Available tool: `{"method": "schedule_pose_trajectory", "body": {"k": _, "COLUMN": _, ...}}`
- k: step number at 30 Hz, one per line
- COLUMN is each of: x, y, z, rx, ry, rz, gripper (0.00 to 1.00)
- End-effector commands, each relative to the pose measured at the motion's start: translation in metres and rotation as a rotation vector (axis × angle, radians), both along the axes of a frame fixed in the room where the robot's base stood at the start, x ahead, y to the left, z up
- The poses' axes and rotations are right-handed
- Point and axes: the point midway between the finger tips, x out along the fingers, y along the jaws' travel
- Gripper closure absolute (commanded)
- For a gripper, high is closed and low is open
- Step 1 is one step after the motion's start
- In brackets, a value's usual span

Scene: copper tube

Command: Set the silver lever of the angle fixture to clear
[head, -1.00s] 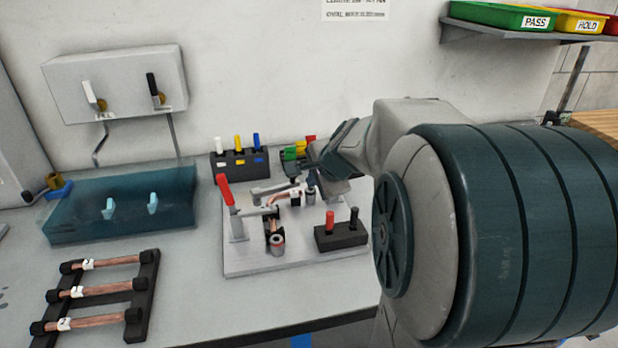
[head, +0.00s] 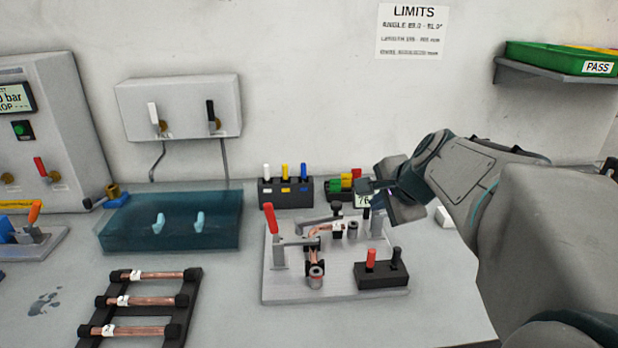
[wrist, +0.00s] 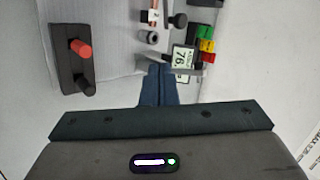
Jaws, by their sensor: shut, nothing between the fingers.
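The angle fixture is a grey plate (head: 335,290) with a bent copper tube (head: 313,240) on it. A red-handled lever (head: 272,220) stands upright at its left. A small display (head: 363,200) behind the fixture reads 76, and it also shows in the wrist view (wrist: 183,58). A silver bar (wrist: 180,70), which looks like the silver lever, lies by my fingertips in the wrist view; its setting and any contact are unclear. My gripper (head: 364,187) is shut and empty above the fixture's back right; its fingers also show in the wrist view (wrist: 158,72).
A black block (head: 382,280) with red and black pegs sits on the plate's front right. Coloured marker holders (head: 287,193) stand behind the fixture. A teal tray (head: 165,235) and a rack of copper tubes (head: 188,312) are at left. The front of the table is fairly clear.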

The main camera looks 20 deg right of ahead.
Motion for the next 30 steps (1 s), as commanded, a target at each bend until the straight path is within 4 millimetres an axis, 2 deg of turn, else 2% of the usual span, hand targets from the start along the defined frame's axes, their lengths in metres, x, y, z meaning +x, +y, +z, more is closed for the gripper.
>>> {"method": "schedule_pose_trajectory", "body": {"k": 5, "x": 0.007, "y": 0.008, "z": 0.007, "rx": -0.061, "ry": 0.054, "rz": 0.078, "gripper": 1.0}}
{"method": "schedule_pose_trajectory", "body": {"k": 21, "x": 0.04, "y": 0.056, "z": 0.027, "rx": -0.514, "ry": 0.367, "rz": 0.67, "gripper": 1.0}}
{"method": "schedule_pose_trajectory", "body": {"k": 30, "x": 0.05, "y": 0.071, "z": 0.03, "rx": -0.668, "ry": 0.446, "rz": 0.879, "gripper": 1.0}}
